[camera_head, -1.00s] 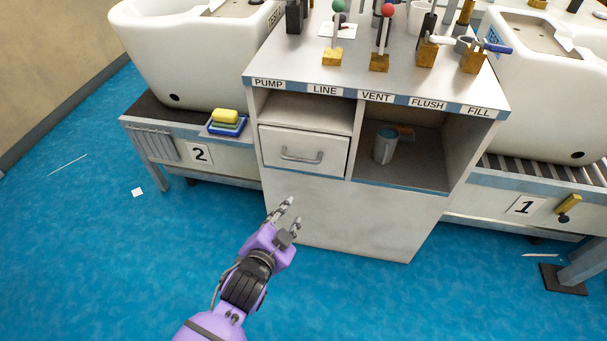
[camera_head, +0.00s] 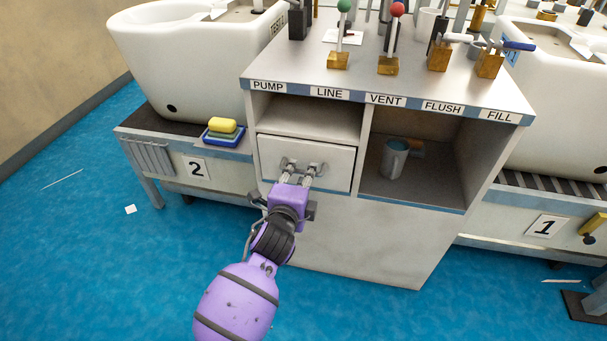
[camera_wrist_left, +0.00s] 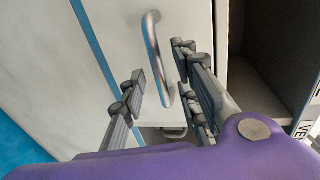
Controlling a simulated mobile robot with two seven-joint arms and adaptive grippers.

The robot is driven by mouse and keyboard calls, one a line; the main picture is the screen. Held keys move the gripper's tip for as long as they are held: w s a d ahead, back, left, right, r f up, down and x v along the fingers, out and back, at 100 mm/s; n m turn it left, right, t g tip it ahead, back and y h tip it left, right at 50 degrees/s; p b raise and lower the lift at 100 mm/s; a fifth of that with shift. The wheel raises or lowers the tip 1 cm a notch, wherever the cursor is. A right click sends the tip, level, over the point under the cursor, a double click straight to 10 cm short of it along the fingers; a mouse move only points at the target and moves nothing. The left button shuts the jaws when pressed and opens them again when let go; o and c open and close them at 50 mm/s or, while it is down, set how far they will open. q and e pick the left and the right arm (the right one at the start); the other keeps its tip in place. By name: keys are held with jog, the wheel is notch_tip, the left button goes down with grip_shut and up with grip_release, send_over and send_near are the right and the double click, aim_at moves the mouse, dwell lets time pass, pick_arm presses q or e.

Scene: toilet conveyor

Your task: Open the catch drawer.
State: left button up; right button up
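The catch drawer (camera_head: 336,158) is a pale front under the open shelf on the left side of the console, and it looks closed. Its metal bar handle (camera_wrist_left: 154,48) shows in the left wrist view, running between my fingers. My left gripper (camera_head: 301,174) is at the drawer front in the head view, its fingertips covering part of the handle. In the left wrist view my left gripper (camera_wrist_left: 161,77) is open, with a finger on each side of the handle and gaps visible. My right gripper is not in view.
The right compartment (camera_head: 430,188) of the console holds a grey mug (camera_head: 394,160). Levers stand on the console top (camera_head: 300,70). A blue tray (camera_head: 224,139) with a yellow sponge (camera_head: 222,126) sits at left.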

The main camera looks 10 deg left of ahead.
pick_arm(q)
jog(key=shift+x, duration=1.2)
jog(key=shift+c, duration=0.2)
grip_shut()
